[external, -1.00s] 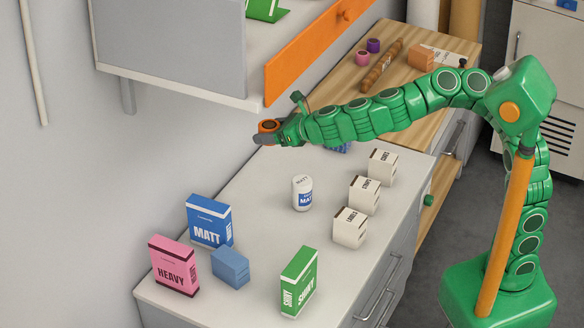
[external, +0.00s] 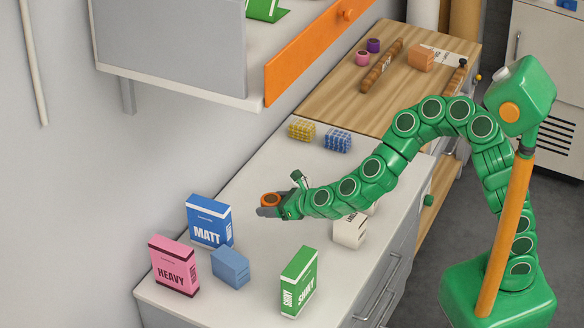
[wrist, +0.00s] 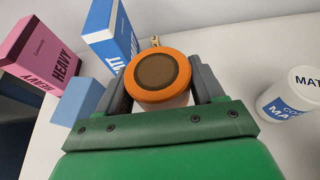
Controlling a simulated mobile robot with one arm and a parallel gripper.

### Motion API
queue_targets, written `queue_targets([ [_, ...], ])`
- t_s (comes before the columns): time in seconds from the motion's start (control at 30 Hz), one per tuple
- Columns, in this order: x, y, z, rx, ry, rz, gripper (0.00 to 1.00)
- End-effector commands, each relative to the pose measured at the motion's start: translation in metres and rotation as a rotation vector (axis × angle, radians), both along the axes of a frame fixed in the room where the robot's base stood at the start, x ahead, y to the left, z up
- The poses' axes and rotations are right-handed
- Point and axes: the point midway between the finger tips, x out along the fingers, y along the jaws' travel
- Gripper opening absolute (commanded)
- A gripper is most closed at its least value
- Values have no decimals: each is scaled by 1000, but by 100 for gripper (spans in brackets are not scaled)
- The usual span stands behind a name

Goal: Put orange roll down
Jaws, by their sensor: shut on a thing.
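The orange roll (external: 271,199) is a short orange ring with a brown centre, held between the fingers of my gripper (external: 268,208). In the wrist view the roll (wrist: 158,76) sits between the two grey fingers (wrist: 162,90), its round face toward the camera. My gripper is shut on it, over the grey-white counter (external: 255,255). It is right of the blue MATT box (external: 208,222). I cannot tell exactly how high the roll is above the counter.
A pink HEAVY box (external: 174,266), a plain blue box (external: 230,267) and a green SHINY box (external: 299,282) stand near the front. A white MATT jar (wrist: 290,92) is close by on the right. Yellow (external: 302,130) and blue (external: 338,140) patterned blocks are at the back.

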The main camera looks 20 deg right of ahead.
Motion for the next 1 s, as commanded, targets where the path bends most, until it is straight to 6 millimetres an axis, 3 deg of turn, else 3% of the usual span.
queue_targets([
  [0.1,0,-1,-24,-5,1,0,35],
  [0.2,0,0,-35,-3,-2,-1,35],
  [0.8,1,0,-87,-2,0,-1,35],
  [1.0,1,0,-96,-1,-1,-1,35],
])
